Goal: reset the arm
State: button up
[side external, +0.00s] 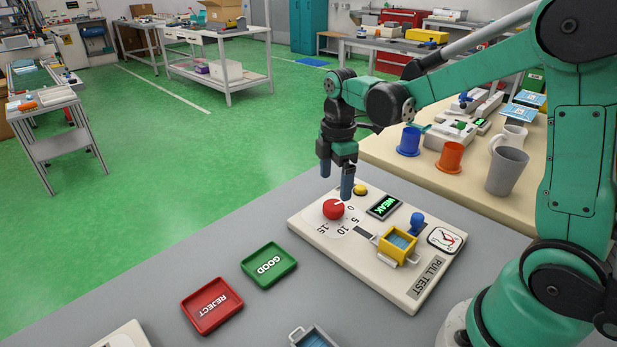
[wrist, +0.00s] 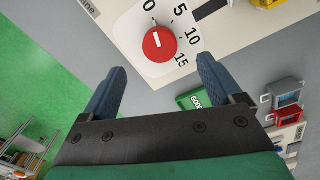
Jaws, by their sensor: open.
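My gripper (side external: 337,186) is above the pull-test panel, near the red dial, with its fingers pointing down. In the wrist view its two blue fingers (wrist: 162,80) are spread wide with nothing between them. The red dial (side external: 333,209) sits on the white pull-test panel (side external: 325,237) and has a white pointer mark. It also shows just beyond the fingertips in the wrist view (wrist: 160,47), with numbers 0, 5, 10 and 15 around it. The gripper appears apart from the dial.
The panel carries a display reading WEAK (side external: 384,206), a yellow button (side external: 360,190), a yellow clamp block (side external: 397,246), a blue knob (side external: 417,222) and a gauge (side external: 444,238). A green GOOD tray (side external: 252,272) and red REJECT tray (side external: 205,322) lie left. Cups stand on the bench behind.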

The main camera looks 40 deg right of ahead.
jog(key=s+a+r+m+t, duration=0.5)
jog(key=s+a+m+t, duration=0.1)
jog(key=m, duration=0.7)
jog(key=shift+s+m+t, duration=0.4)
jog(key=shift+s+t, duration=0.15)
jog(key=shift+t, duration=0.05)
